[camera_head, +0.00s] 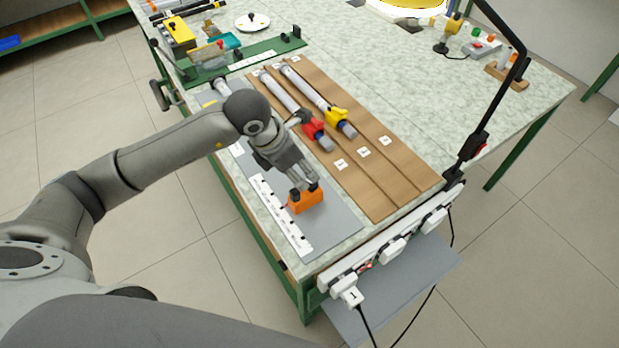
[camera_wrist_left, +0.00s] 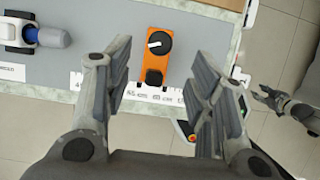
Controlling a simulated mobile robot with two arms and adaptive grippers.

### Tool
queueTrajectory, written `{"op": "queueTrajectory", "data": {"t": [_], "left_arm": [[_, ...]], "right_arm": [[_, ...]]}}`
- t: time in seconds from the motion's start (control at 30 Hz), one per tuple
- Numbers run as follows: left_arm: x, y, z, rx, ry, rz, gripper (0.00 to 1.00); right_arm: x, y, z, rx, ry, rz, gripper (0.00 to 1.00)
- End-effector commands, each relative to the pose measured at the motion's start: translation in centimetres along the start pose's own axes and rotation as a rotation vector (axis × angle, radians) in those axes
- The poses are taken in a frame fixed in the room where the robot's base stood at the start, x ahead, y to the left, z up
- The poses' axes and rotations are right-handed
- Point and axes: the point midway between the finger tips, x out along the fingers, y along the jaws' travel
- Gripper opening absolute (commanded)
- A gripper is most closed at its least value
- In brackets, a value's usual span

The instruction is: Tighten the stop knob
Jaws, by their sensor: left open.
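The orange stop block (camera_head: 306,201) sits on the grey board beside the white scale, near the front corner of the bench. In the left wrist view it carries a round black stop knob (camera_wrist_left: 159,43) with a white pointer mark. A smaller black part (camera_wrist_left: 154,78) is on the end nearer the scale. My left gripper (camera_head: 304,188) is over the block, pointing down.
A white scale strip (camera_head: 278,215) runs along the grey board (camera_head: 335,222). Wooden boards (camera_head: 372,185) behind hold rods with a red clamp (camera_head: 312,129) and a yellow clamp (camera_head: 336,116). A black lamp arm (camera_head: 497,110) rises at the right. A power strip (camera_head: 390,245) lines the front edge.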

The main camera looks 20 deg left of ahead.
Motion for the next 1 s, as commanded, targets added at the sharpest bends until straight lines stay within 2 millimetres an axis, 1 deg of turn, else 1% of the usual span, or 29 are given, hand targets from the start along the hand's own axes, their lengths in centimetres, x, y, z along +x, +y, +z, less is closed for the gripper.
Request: {"op": "queueTrajectory", "data": {"t": [0.1,0.2,0.3,0.4,0.57,0.8,1.0], "left_arm": [[2.4,-0.1,0.0,-0.002,0.004,-0.003,0.51],[4.2,-0.1,0.1,-0.002,0.003,-0.003,0.51],[5.7,-0.1,0.0,-0.001,0.002,-0.002,0.51],[6.7,-0.1,0.0,-0.001,0.002,-0.002,0.51],[7.4,0.0,0.1,0.001,0.000,-0.001,0.51],[7.4,0.0,0.0,0.001,0.000,0.000,0.51],[7.4,0.0,0.0,0.001,0.001,0.000,0.25]], "right_arm": [[-0.7,0.0,-0.1,0.000,0.000,0.000,0.40],[-0.9,0.0,-0.1,0.000,0.000,0.000,0.40],[-1.1,0.0,-0.1,0.000,0.000,0.000,0.40],[-1.2,0.0,-0.1,0.000,0.000,0.000,0.40],[-1.3,0.0,-0.1,-0.001,0.000,0.000,0.40],[-1.3,0.0,-0.1,-0.001,0.000,0.000,0.40],[-1.3,0.0,-0.1,-0.001,-0.001,0.000,0.40]]}}
